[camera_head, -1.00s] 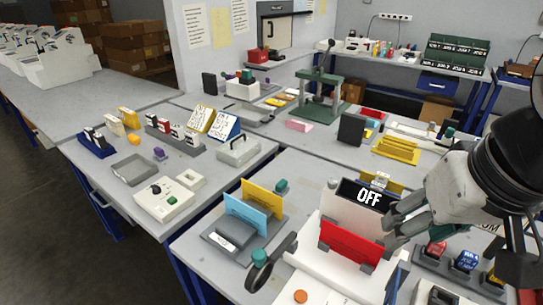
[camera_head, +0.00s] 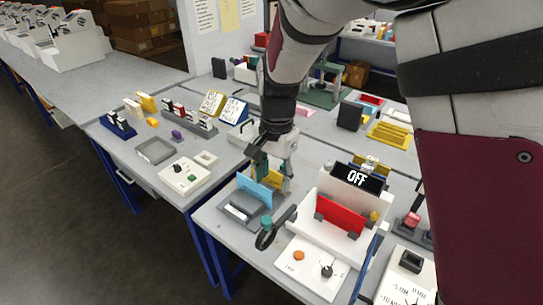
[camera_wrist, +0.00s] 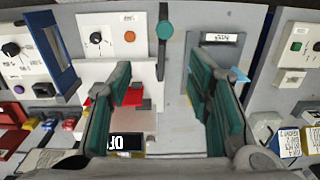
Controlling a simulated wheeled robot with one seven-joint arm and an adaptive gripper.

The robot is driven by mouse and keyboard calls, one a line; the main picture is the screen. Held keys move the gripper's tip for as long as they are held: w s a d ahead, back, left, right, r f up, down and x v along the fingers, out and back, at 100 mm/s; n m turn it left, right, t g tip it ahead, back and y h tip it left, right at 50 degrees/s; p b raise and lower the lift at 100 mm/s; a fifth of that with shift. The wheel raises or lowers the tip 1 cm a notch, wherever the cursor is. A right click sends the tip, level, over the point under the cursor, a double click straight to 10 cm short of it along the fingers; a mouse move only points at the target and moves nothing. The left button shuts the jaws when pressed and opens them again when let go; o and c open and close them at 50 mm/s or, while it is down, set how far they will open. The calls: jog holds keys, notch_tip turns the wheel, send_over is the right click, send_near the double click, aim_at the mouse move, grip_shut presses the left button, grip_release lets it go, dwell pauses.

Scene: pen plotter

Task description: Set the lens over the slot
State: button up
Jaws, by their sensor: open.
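The lens (camera_head: 263,240) looks like a dark ring on a swing arm with a teal knob (camera_head: 267,222). It stands at the near edge of the table, right of a grey block with a white label (camera_head: 238,212), which seems to carry the slot. In the wrist view the teal knob (camera_wrist: 164,30) sits on a dark bar, and the labelled block (camera_wrist: 215,50) is to its right. I cannot make out the slot opening. My gripper (camera_head: 272,172) is open and empty, above and behind the knob, near the upright cards. Its fingers (camera_wrist: 157,75) are spread with nothing between them.
A blue card (camera_head: 254,191) stands upright behind the labelled block, close to my fingers. A white stand with a red panel (camera_head: 340,216) and an OFF display (camera_head: 357,178) is to the right. An orange button (camera_head: 299,255) is on the white panel in front.

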aim_at(267, 220)
jog(key=f, duration=0.5)
jog(key=a+f+p, duration=0.1)
jog(key=f, duration=0.9)
jog(key=shift+s+a+f, duration=0.1)
jog(key=shift+a+f, duration=0.05)
jog(key=shift+a, duration=0.25)
jog(key=shift+c, duration=0.2)
grip_shut()
